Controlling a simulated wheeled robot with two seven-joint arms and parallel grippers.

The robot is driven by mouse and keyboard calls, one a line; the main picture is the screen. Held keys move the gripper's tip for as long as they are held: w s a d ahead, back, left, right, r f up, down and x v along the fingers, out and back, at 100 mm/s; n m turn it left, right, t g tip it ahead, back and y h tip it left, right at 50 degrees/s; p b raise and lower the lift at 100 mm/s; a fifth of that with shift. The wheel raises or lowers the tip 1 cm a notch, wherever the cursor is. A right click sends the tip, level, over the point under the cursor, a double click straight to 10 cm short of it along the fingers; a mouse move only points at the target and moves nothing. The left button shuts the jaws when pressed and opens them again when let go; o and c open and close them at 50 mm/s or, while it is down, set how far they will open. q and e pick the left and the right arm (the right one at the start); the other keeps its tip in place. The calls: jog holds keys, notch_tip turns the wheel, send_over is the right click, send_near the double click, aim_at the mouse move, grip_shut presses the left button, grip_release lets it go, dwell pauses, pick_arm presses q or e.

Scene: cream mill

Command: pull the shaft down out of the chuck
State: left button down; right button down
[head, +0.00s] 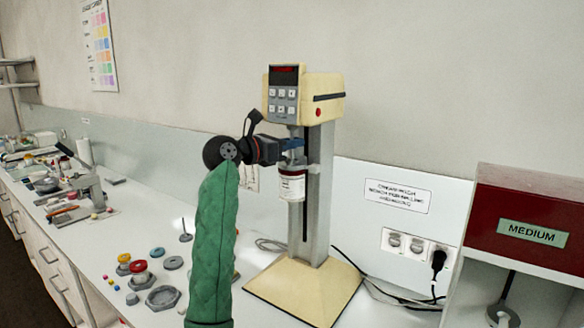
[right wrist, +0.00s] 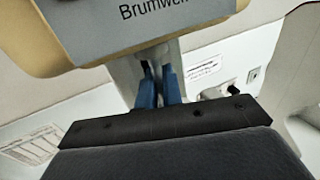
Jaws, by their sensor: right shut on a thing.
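The stirrer's cream motor head (head: 325,88), with a red display and grey keypad, sits on a grey column (head: 318,215). My right gripper (head: 293,144) is just below the head, its blue fingers closed at the place of the shaft. The right wrist view shows the two blue fingers (right wrist: 158,88) upright and close together under the head (right wrist: 150,30). A white jar with a dark-lettered label (head: 291,186) is directly below the fingers. My left gripper is not in view.
The stand's cream base plate (head: 300,290) rests on the white bench. Sockets with a black plug (head: 438,258) and cables are on the right, beside a red-fronted cabinet marked MEDIUM (head: 525,215). Coloured knobs, grey discs and a ring (head: 163,297) lie on the left.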

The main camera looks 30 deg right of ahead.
dwell(0.3)
jog(key=c, duration=1.1)
grip_release()
jog(key=shift+f, duration=0.1)
